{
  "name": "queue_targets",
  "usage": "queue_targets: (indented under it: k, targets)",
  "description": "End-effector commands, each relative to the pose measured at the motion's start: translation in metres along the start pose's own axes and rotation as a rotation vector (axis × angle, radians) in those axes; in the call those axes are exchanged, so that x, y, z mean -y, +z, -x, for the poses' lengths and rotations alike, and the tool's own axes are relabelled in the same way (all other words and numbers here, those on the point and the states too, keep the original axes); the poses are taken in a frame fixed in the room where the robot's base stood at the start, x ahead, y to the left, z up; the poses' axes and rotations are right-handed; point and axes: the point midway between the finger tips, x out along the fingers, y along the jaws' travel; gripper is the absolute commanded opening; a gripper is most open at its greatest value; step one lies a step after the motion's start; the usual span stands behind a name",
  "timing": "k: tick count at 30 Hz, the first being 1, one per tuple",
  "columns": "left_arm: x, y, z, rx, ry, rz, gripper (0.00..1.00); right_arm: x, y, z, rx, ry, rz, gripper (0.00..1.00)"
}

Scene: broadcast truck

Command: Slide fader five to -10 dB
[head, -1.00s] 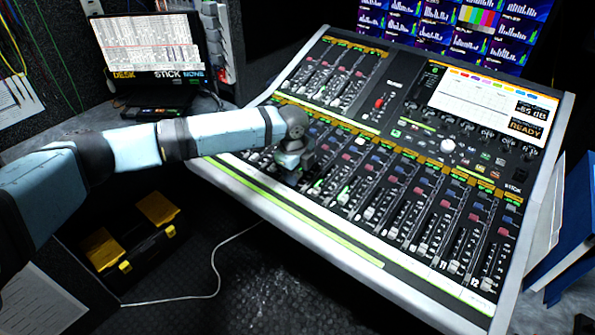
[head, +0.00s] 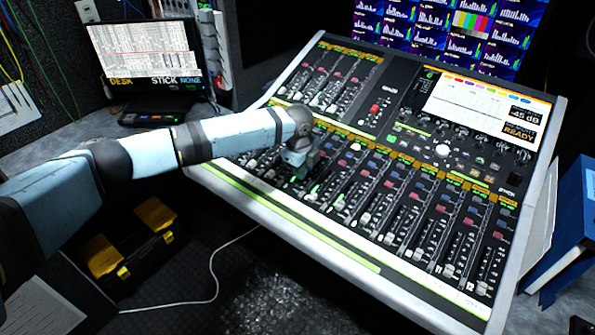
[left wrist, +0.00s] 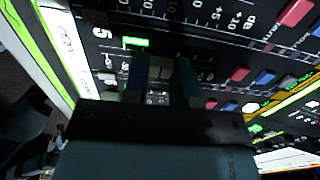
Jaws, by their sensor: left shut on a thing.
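The mixing console (head: 275,202) carries a row of channel faders along its near side. My left gripper (head: 296,175) is down on this row, left of the middle, and hides the fader under it in the head view. In the left wrist view, its two fingers (left wrist: 160,85) are closed around a small grey fader cap (left wrist: 160,68), seen only in part. A white number 5 and a lit green key (left wrist: 135,42) show beside the fingers. A dB scale (left wrist: 215,20) runs past them. The console screen (head: 487,108) shows about -45 dB. My right gripper is in neither view.
Other fader caps (head: 365,218) stand close to the right of my gripper. A laptop (head: 147,52) stands at the back left. A black and yellow toolbox (head: 130,252) is on the floor at lower left. Blue binders (head: 567,225) stand at the right edge.

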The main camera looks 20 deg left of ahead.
Motion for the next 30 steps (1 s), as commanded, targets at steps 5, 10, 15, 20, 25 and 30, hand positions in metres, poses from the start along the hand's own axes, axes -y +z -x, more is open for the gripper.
queue_targets:
  k: [5,10,15,20,25,30]
  targets:
    - [0.000,0.001,0.000,0.000,0.001,0.001,0.00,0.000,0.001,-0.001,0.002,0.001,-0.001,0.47]
    - [0.000,0.000,0.000,0.000,0.001,0.001,0.48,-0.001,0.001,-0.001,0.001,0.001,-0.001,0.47]
    - [0.000,0.000,0.000,0.000,0.001,0.000,0.51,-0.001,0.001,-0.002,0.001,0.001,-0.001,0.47]
    - [0.000,0.000,0.002,0.000,0.001,0.000,0.51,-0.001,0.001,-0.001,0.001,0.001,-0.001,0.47]
    - [0.000,0.000,0.021,0.000,0.000,-0.001,0.51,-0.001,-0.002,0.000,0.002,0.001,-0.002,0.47]
    - [0.000,0.001,0.060,-0.001,-0.001,0.001,0.51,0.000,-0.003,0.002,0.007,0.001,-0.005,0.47]
